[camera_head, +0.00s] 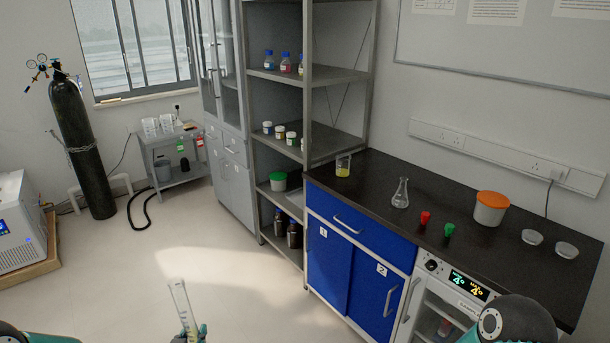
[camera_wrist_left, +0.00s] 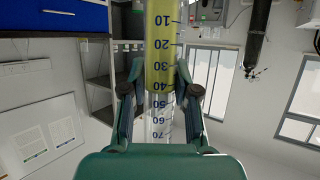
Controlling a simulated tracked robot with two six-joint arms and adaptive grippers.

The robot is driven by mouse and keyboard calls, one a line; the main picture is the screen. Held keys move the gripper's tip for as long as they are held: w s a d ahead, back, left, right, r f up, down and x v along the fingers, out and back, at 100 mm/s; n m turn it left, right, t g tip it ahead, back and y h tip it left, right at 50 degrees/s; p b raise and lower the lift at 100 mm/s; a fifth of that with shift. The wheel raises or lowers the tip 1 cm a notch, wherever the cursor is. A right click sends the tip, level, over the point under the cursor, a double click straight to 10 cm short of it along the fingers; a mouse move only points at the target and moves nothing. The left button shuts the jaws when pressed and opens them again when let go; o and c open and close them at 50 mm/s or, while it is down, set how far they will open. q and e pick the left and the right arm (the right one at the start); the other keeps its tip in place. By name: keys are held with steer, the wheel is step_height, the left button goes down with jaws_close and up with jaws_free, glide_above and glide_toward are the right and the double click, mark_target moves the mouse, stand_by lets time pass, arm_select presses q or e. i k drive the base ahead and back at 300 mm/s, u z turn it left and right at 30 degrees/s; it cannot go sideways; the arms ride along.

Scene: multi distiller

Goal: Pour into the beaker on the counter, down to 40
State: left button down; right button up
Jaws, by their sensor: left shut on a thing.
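The beaker (camera_head: 343,167) stands upright near the left end of the black counter, with some yellow liquid in it. My left gripper (camera_head: 189,334) is at the bottom edge of the head view, shut around a clear graduated cylinder (camera_head: 181,299). The cylinder stands nearly upright, far from the beaker. In the left wrist view, which looks inverted, the cylinder (camera_wrist_left: 160,60) sits between the fingers (camera_wrist_left: 160,92). Its yellow liquid ends between the 40 and 50 marks. My right gripper is out of view; only part of my right arm shows at bottom right.
On the counter (camera_head: 455,225) stand a conical flask (camera_head: 400,194), red (camera_head: 425,218) and green (camera_head: 448,230) small items, an orange-lidded tub (camera_head: 490,208) and two glass dishes (camera_head: 532,237). A grey shelf (camera_head: 340,74) rises left of the counter. The floor before the blue cabinet is clear.

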mark_target(343, 165)
steer(key=u, duration=0.8)
steer(key=i, duration=0.9)
steer(key=u, duration=0.7)
steer(key=i, duration=0.45)
steer(key=z, duration=2.75)
steer(key=i, duration=0.75)
steer(key=z, duration=0.05)
